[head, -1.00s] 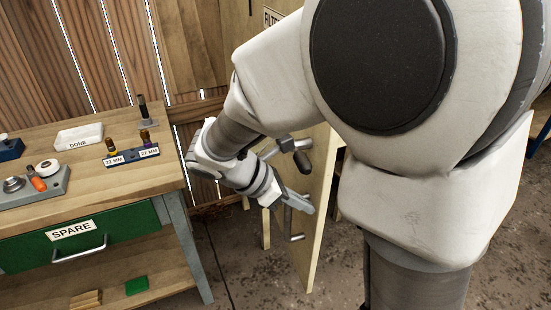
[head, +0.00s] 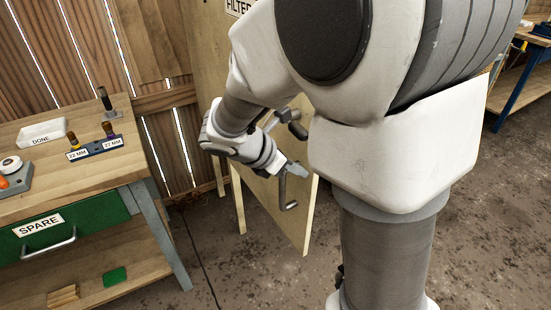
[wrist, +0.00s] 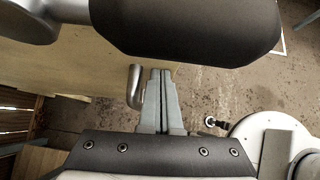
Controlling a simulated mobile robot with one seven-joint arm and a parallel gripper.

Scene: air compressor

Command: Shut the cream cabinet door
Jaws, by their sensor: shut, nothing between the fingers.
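The cream cabinet door (head: 262,205) hangs partly behind my arm in the head view, with its grey bar handle (head: 288,206) facing me. In the wrist view the door (wrist: 75,70) fills the upper left, with the handle (wrist: 134,86) just left of my fingers. My gripper (head: 302,171) is shut and empty, beside the handle near the door's right edge. The fingertips also show in the wrist view (wrist: 160,74). I cannot tell whether they touch the door. The cabinet (head: 212,50), labelled FILTER, is mostly hidden by my arm, so the door's gap is not visible.
A workbench (head: 80,175) with a green SPARE drawer (head: 70,235) stands at left. It carries a DONE tray (head: 42,132) and a labelled socket holder (head: 95,148). Another blue-legged bench (head: 520,80) is at the far right. Bare floor (head: 250,285) lies in front of the door.

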